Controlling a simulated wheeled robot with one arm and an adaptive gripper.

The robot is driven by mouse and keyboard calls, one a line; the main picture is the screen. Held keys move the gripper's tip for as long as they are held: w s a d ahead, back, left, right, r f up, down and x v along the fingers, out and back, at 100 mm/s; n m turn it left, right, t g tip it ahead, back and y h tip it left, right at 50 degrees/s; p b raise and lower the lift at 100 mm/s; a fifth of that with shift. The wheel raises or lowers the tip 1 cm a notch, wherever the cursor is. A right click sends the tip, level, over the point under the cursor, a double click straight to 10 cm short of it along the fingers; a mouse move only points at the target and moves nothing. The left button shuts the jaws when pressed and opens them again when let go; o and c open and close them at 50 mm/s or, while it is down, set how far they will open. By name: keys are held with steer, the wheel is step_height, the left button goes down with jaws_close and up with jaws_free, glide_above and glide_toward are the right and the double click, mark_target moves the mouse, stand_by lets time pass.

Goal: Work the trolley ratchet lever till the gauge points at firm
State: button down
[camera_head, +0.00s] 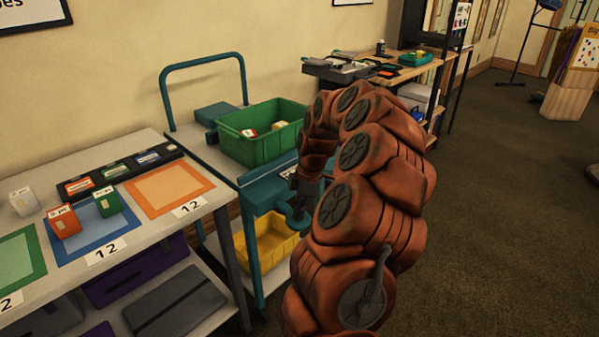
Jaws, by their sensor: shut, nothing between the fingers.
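The teal trolley (205,150) stands beside the table, with a tall push handle at its back. A teal knobbed part (297,215) sticks out from its near right corner and may be the ratchet lever, but it is small and partly covered. My gripper (303,196) is dark and small here, at that corner right by the knobbed part. It is shut with nothing in it; I cannot tell whether it touches the part. A pale patch (288,171) shows beside my arm. I cannot make out a gauge or its pointer.
A green crate (240,150) with small boxes sits on the trolley top, a yellow bin (268,248) below. The left table (150,222) holds coloured mats and small boxes. A cluttered bench stands behind my arm. Carpet (490,210) is open at the right.

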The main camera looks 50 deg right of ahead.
steer(key=shift+d+b+x, duration=0.2)
steer(key=shift+b+x, duration=0.25)
steer(key=shift+x, duration=0.75)
steer(key=shift+w+a+p+v, duration=0.1)
steer(key=shift+a+p+v, duration=0.25)
steer(key=shift+v, duration=1.15)
steer(key=shift+w+a+p+v, duration=0.15)
steer(key=shift+p+v, duration=0.4)
steer(key=shift+v, duration=0.95)
steer(key=shift+w+a+p+v, duration=0.1)
steer(key=shift+a+p+v, duration=0.3)
steer(key=shift+v, duration=1.1)
steer(key=shift+d+r, duration=0.15)
step_height(320, 180, up, 4)
steer(key=m+h+p, duration=0.1)
steer(key=m+p, duration=0.2)
steer(key=p, duration=0.2)
steer(key=m+g+h+p, duration=0.1)
steer(key=m+p, duration=0.2)
steer(key=p, duration=0.3)
